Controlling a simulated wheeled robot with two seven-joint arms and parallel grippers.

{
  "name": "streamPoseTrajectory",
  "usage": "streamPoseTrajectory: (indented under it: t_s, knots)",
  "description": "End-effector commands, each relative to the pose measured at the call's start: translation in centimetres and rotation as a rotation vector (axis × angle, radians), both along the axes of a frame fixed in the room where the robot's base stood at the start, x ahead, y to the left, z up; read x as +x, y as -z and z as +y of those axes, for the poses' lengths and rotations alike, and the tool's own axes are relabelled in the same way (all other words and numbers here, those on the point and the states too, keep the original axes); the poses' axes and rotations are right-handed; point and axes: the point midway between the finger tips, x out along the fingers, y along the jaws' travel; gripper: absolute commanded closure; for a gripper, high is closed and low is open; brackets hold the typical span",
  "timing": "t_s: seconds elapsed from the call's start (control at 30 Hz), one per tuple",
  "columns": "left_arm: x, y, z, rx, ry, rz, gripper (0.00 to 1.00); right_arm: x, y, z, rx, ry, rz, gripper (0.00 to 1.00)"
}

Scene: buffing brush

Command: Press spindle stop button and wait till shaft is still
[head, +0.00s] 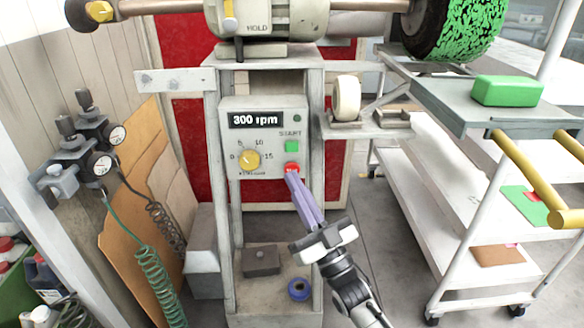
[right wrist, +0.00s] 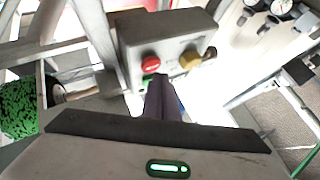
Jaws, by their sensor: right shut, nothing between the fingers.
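The control box (head: 264,137) has a display (head: 254,120) reading 300 rpm, a yellow dial (head: 249,160), a green start button (head: 291,146) and a red stop button (head: 291,168). My right gripper (head: 293,180) is shut and empty, with its purple fingertips at or just below the red button. I cannot tell whether they touch it. In the right wrist view the red button (right wrist: 150,63) shows beyond the fingertips (right wrist: 160,80), which partly hide the green button. The shaft (head: 355,5) runs across the top to a green-speckled wheel (head: 455,25). Its turning cannot be judged. My left gripper is out of view.
A cart (head: 440,200) with a green block (head: 507,91) and yellow handle bars (head: 528,165) stands at right. Gauges (head: 100,163) and coiled green hose (head: 155,275) are at left. A blue ring (head: 299,289) lies on the stand's lower shelf.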

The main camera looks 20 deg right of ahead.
Motion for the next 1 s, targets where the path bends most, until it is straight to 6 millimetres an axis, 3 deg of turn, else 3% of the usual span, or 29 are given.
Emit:
streamPoseTrajectory:
  t_s: [0.43,1.0]
  knots:
    - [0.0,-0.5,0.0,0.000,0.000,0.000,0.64,-0.7,-0.1,0.2,0.001,-0.001,0.000,1.00]
    - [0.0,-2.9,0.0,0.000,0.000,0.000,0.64,-5.2,-0.1,1.5,0.001,-0.001,-0.001,1.00]
